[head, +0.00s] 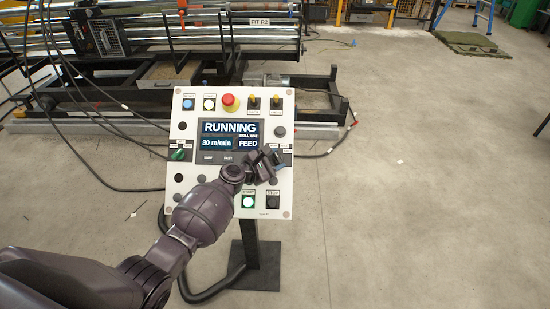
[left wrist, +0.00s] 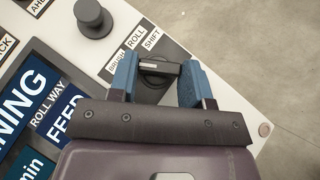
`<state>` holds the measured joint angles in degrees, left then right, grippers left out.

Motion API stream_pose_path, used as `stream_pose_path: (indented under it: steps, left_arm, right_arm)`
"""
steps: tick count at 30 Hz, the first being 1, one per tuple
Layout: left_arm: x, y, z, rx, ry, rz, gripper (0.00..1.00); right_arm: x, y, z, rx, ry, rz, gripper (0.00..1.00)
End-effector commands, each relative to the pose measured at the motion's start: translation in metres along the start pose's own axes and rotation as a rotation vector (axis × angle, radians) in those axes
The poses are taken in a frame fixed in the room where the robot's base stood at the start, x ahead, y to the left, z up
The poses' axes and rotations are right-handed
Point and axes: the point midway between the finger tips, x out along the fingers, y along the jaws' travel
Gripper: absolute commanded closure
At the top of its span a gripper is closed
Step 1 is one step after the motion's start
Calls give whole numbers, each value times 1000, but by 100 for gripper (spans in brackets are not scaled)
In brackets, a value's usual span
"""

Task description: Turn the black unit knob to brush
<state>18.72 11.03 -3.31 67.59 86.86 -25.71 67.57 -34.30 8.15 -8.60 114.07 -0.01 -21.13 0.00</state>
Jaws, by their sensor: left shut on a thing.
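The control panel (head: 215,208) is a pale, slanted board on a black post. My left gripper (head: 270,158) reaches its right side in the head view and hides the knob there. In the left wrist view, the black unit knob (left wrist: 158,68) sits between the two blue fingers of my left gripper (left wrist: 158,80), which is shut on it. The knob's bar lies roughly crosswise between the fingers. I cannot tell which label the knob points at. My right gripper is not in view.
The panel screen (head: 229,134) reads RUNNING, 30 m/min and FEED. A red stop button (head: 229,101), a green knob (head: 178,155) and a lit green button (head: 248,202) are on the panel. Another black knob (left wrist: 92,17) is close to the gripper.

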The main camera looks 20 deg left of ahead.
Motion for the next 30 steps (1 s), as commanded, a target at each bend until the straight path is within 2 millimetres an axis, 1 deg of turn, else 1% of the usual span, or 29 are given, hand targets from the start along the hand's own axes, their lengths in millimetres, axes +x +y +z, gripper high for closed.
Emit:
stream_pose_path:
  steps: [3, 7, 20, 26, 27, 29, 30]
  left_arm:
    - [0, 2, 0, 40, 1, -54, 79]
    - [0, 3, 0, 73, 0, -99, 79]
    - [0, 2, 0, 104, 0, -145, 79]
    - [0, 2, 0, 104, 0, -144, 79]
    - [0, 2, 0, 104, 0, -144, 52]
    - [0, 2, 0, 104, 0, -144, 43]
    - [0, 2, 0, 104, -1, -144, 37]
  right_arm:
    - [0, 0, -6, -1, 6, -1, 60]
    - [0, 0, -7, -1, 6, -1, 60]
    - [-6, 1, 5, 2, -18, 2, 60]
    - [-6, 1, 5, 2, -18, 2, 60]
    - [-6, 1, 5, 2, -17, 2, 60]
    - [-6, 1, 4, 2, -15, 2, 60]
    - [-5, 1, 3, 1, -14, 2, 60]
